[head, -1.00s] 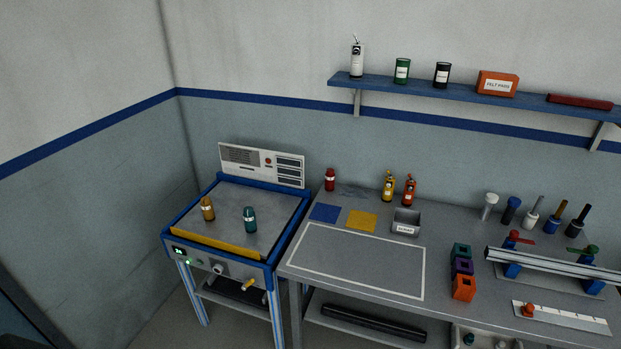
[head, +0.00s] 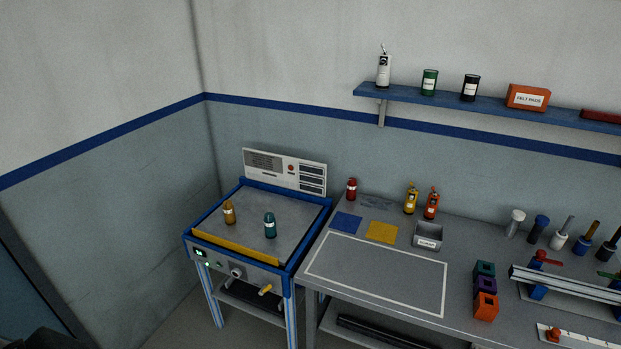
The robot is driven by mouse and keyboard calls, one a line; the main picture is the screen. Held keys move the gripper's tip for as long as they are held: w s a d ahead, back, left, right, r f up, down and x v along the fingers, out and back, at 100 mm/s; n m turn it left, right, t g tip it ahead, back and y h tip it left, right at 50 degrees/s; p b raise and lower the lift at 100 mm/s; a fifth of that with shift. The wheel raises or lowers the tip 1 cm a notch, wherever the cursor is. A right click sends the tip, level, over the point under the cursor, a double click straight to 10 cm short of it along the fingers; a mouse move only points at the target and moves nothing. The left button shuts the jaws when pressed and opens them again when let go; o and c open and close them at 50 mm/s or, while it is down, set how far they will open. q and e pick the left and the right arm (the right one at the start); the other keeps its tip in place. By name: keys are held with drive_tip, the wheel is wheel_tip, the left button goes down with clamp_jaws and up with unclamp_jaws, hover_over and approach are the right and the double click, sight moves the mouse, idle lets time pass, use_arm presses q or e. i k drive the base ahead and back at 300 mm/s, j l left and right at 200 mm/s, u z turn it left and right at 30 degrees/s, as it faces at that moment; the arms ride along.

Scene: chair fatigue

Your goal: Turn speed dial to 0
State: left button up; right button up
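The speed dial appears to be the round grey knob (head: 236,272) on the front panel of the blue-framed machine (head: 188,243) at the left. Its setting is too small to read. A small lit green display (head: 200,254) sits to its left on the same panel, and a yellow-handled lever (head: 265,290) sticks out to its right. An orange bottle-shaped piece (head: 229,212) and a teal one (head: 270,225) stand on the machine's grey top. Neither of my grippers shows in the head view.
A grey workbench (head: 330,305) stands right of the machine with a narrow gap between. It holds bottles, a grey bin (head: 428,238), coloured blocks (head: 486,305) and a rail fixture. A blue wall shelf (head: 440,101) hangs above. Floor in front of the machine is mostly out of view.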

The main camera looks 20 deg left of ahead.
sight(235, 273)
drive_tip(key=u, duration=1.35)
